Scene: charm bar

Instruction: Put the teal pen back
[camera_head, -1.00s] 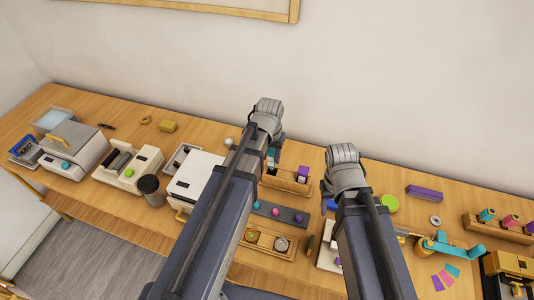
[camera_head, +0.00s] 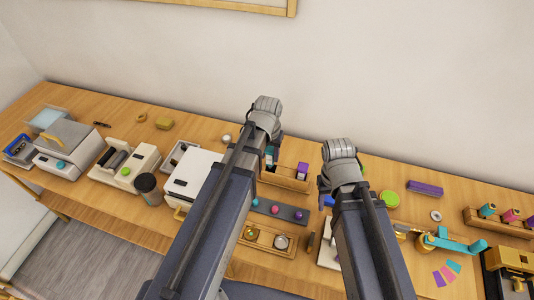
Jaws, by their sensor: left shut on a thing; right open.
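The teal pen (camera_head: 270,152) shows as a small teal piece under my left gripper (camera_head: 272,150), which is shut on it. The gripper is at the left end of a wooden holder (camera_head: 288,183). My forearm hides much of that end, so I cannot tell whether the pen touches the holder. A purple piece (camera_head: 302,168) stands in the holder's right part. My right gripper (camera_head: 323,190) is open, to the right of the holder; its fingertips are mostly hidden by my arm.
A dark strip with coloured knobs (camera_head: 290,213) and a wooden tray (camera_head: 262,248) lie in front of the holder. A green disc (camera_head: 389,198) and a purple block (camera_head: 425,188) lie to the right. A white machine (camera_head: 190,178) stands to the left.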

